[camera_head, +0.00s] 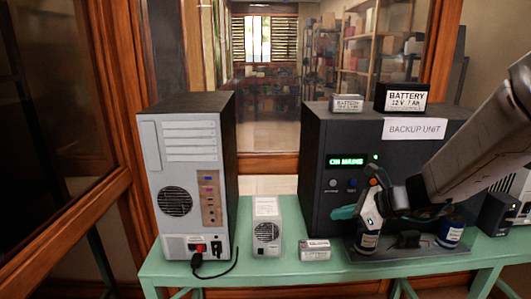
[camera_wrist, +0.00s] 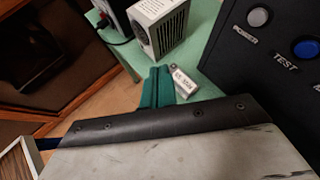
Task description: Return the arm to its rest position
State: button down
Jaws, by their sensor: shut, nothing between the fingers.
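My arm (camera_head: 478,143) reaches in from the right in the head view. My gripper (camera_head: 345,212) is in front of the lower part of the black backup unit (camera_head: 336,134), above the green table. In the wrist view my gripper's teal fingers (camera_wrist: 158,88) are together with nothing between them. The wrist view also shows the backup unit's panel (camera_wrist: 262,55) with its buttons. The unit's lower front is partly hidden by my gripper and arm. Its display is lit green and reads "ON MAINS".
A grey computer tower (camera_head: 190,225), a small white box (camera_head: 267,210) and a small labelled block (camera_head: 315,252) stand on the green table (camera_head: 262,267). Two batteries (camera_head: 402,97) sit on the unit. A dark device (camera_head: 496,212) is at right.

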jog(key=s+a+r+n+g+h, duration=0.1)
jog(key=s+n+g, duration=0.2)
jog(key=s+n, duration=0.55)
jog(key=s+a+r+n+g+h, duration=0.15)
jog(key=s+n+g, duration=0.25)
jog(key=s+n, duration=0.4)
jog(key=s+d+r+n+h, duration=0.2)
jog(key=s+d+n+h, duration=0.1)
jog(key=s, duration=0.4)
jog(key=s+d+r+n+t+h, duration=0.1)
jog(key=s+d+r+n+h, duration=0.1)
jog(key=s, duration=0.4)
jog(key=shift+s+d+r+n+h, duration=0.35)
jog(key=shift+d+n+h, duration=0.4)
jog(key=shift+d+n, duration=0.6)
jog(key=shift+f, duration=0.1)
